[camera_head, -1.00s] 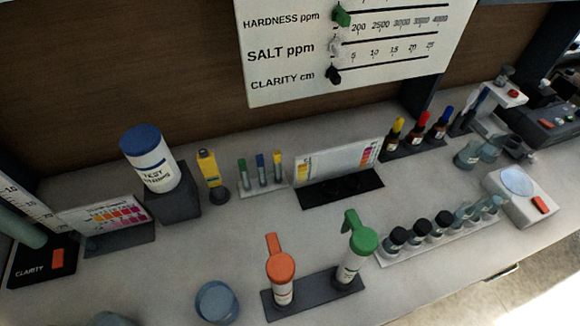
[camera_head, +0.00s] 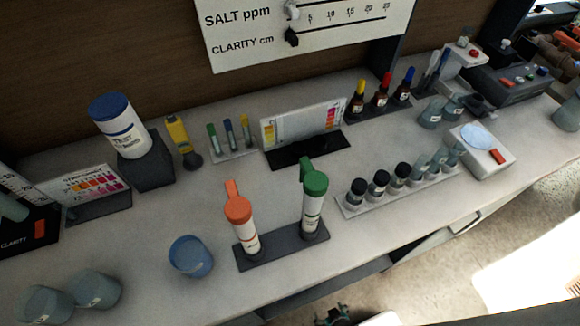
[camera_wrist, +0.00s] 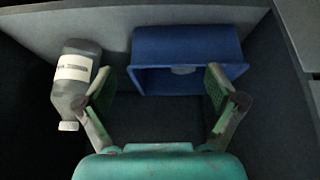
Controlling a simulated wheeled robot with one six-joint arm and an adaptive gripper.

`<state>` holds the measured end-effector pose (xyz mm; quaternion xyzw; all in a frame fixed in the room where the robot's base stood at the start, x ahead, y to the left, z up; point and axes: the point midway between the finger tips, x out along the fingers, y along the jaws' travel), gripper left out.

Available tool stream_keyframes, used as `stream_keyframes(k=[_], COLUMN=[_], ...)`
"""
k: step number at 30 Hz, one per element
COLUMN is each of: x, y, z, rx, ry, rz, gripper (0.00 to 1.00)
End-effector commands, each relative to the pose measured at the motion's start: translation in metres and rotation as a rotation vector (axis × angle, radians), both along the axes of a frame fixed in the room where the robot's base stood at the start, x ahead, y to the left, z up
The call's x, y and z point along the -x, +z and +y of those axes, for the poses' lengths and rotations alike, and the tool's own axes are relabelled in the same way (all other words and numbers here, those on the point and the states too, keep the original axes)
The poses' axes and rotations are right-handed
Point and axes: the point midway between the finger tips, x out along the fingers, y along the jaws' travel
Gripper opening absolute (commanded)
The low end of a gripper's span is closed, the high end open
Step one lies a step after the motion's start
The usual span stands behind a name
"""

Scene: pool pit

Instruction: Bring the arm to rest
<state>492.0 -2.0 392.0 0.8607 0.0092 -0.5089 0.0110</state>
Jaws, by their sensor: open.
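My gripper (camera_wrist: 160,95) shows in the wrist view with its two green-padded fingers spread wide apart and nothing between them. Beyond the fingertips is a blue bin (camera_wrist: 188,45), its open side towards the camera, with a small pale thing inside. A grey bottle with a white label (camera_wrist: 75,72) is beside the left finger; whether they touch I cannot tell. In the head view my gripper is not clearly seen; a small dark shape at the bottom edge below the bench is too unclear to name.
The bench (camera_head: 370,165) carries a two-tube stand (camera_head: 283,247), a blue cup (camera_head: 191,257), two clear cups (camera_head: 95,290) at lower left, a vial row (camera_head: 400,182), dropper bottles (camera_head: 381,97) and a scale (camera_head: 482,150). Open floor (camera_head: 540,215) lies at right.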

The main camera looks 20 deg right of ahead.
Motion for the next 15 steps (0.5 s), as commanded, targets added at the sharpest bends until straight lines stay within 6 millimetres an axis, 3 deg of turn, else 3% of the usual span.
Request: stream_keyframes(k=[8,15], x=[0.022,0.045], y=[0.062,0.172], z=[0.000,0.000], rx=[0.004,0.005], ry=[-0.008,-0.015], rz=[-0.133,-0.331], gripper=[0.93,0.93])
